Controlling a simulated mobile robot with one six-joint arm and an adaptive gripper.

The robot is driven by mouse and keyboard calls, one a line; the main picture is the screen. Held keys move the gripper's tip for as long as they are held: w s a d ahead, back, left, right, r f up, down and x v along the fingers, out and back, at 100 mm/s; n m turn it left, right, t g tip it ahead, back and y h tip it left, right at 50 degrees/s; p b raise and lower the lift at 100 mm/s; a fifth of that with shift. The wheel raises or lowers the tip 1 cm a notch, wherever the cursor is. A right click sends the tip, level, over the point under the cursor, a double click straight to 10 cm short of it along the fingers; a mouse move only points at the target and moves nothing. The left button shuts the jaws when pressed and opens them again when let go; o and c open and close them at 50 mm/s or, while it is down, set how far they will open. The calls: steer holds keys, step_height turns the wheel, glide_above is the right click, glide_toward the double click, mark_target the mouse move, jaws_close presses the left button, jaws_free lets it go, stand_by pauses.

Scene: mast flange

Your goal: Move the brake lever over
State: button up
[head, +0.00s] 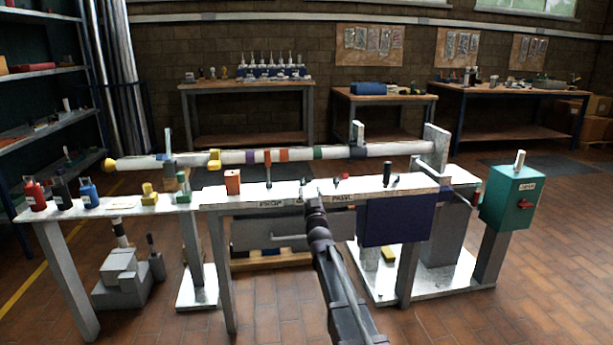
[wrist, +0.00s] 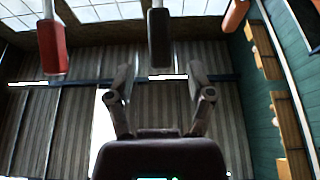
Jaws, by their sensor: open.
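Several levers stand along the metal bench, and I cannot tell for sure which is the brake lever. A dark lever (head: 268,170) rises above a label that seems to read PROP. A black-gripped lever (head: 387,174) stands further right, and a red-tipped lever (head: 475,196) slants out at the bench's right end. In the wrist view, a red grip (wrist: 53,48) and a black grip (wrist: 159,38) hang from the top on metal shafts. My gripper (wrist: 160,70) is open and empty, with the black grip in line with its gap; touching is not visible. My arm hides part of the bench front.
A long pale pole (head: 335,153) with coloured bands lies behind the bench top. A teal box (head: 512,197) with a red knob stands at the right. Red, black and blue bottles (head: 62,193) stand at the left end. A dark blue panel (head: 396,219) hangs at the front.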

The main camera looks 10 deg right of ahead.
mark_target(307, 178)
steer(key=shift+p+x, duration=0.95)
steer(key=shift+x, duration=2.1)
jaws_close()
